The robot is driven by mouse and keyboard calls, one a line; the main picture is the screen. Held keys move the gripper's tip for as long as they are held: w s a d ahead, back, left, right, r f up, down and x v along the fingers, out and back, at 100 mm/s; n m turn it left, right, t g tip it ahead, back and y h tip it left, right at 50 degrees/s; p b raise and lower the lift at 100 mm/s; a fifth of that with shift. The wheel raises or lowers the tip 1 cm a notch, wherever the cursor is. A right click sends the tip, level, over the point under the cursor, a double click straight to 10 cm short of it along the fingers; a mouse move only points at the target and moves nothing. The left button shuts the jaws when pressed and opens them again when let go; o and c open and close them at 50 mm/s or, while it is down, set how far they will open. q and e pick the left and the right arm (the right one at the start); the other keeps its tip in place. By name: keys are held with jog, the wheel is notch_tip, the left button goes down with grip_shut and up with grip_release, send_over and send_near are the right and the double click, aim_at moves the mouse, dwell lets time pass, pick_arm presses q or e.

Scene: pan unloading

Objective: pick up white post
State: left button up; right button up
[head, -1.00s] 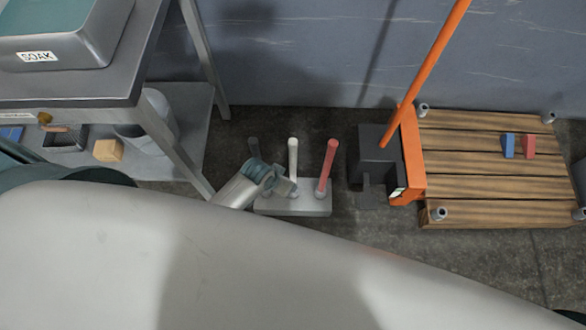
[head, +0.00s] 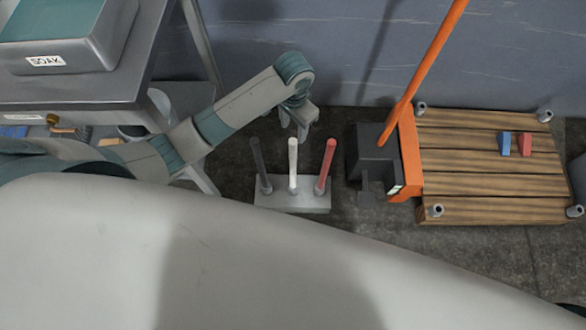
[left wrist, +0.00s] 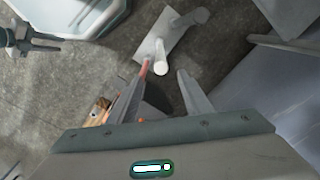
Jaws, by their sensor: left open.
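The white post (head: 293,164) stands upright in the middle of a light grey base (head: 306,207), between a dark grey post (head: 260,166) and a red post (head: 326,164). My left gripper (head: 302,134) points down from above, just behind the post tops. In the left wrist view my left gripper (left wrist: 160,77) is open and empty. There the white post (left wrist: 161,62) lies just beyond the fingertips, roughly between them, with no clear contact. The red post (left wrist: 144,70) is close to the left finger. A dark pronged part at the upper left seems to be my right gripper (left wrist: 34,41); its jaws are unclear.
An orange-handled pallet jack (head: 408,160) stands right of the base, by a wooden pallet (head: 480,188) with a blue wedge (head: 504,144) and a red wedge (head: 524,144). A steel table (head: 130,85) with a SOAK basin (head: 90,52) is at left. The wall is behind.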

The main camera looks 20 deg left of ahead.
aim_at(293, 149)
pick_arm(q)
jog(key=shift+f, duration=0.1)
notch_tip(293, 149, down, 11)
jog(key=shift+r, duration=0.1)
jog(key=shift+f, duration=0.65)
pick_arm(e)
jog(key=shift+s+d+f, duration=0.1)
jog(key=shift+s+d, duration=0.05)
jog(key=shift+s, duration=0.25)
pick_arm(q)
jog(key=shift+f, duration=0.65)
notch_tip(293, 149, down, 3)
jog(key=shift+a+r, duration=0.1)
jog(key=shift+f, duration=0.5)
pick_arm(e)
jog(key=shift+s+d+f, duration=0.1)
jog(key=shift+s+d, duration=0.1)
jog(key=shift+s, duration=0.05)
jog(key=shift+w, duration=0.15)
